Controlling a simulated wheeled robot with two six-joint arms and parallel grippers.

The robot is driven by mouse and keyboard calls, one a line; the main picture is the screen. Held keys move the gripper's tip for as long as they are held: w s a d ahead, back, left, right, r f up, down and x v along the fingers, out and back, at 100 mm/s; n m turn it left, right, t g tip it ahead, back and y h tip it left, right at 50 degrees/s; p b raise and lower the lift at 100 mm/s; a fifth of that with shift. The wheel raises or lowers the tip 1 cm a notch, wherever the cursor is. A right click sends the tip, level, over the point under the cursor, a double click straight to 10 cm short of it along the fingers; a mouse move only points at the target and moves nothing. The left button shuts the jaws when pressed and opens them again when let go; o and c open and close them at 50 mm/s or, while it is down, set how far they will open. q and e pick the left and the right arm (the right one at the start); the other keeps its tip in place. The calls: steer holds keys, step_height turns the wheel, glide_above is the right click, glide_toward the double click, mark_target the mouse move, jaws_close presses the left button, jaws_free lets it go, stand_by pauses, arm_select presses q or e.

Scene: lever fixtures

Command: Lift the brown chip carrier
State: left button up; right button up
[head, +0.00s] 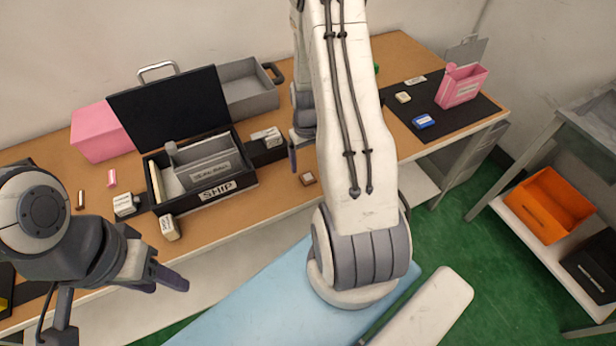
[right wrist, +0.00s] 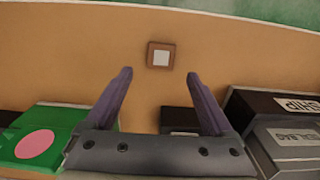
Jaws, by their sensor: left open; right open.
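The brown chip carrier (head: 308,178), a small brown square with a pale centre, lies flat near the front edge of the wooden table. It also shows in the right wrist view (right wrist: 161,55), just beyond the fingertips and roughly centred between them. My right gripper (right wrist: 158,75) is open and empty, with its two dark fingers apart. In the head view my right gripper (head: 294,150) is partly hidden by my arm, just behind and left of the carrier. My left gripper (head: 168,282) is open and empty in front of the table at the left.
An open black box marked SHIP (head: 215,194) stands left of the carrier. A green box with a pink disc (right wrist: 38,143) is in the wrist view. A pink bin (head: 462,85) stands on a dark mat at the right. The wood around the carrier is clear.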

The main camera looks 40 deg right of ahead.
mark_target(307, 176)
step_height(307, 176, down, 4)
steer(key=shift+s+a+p, duration=0.1)
steer(key=shift+s+p, duration=0.05)
steer(key=shift+p, duration=0.5)
steer(key=shift+f, duration=0.65)
jaws_close()
steer(key=shift+r, duration=0.1)
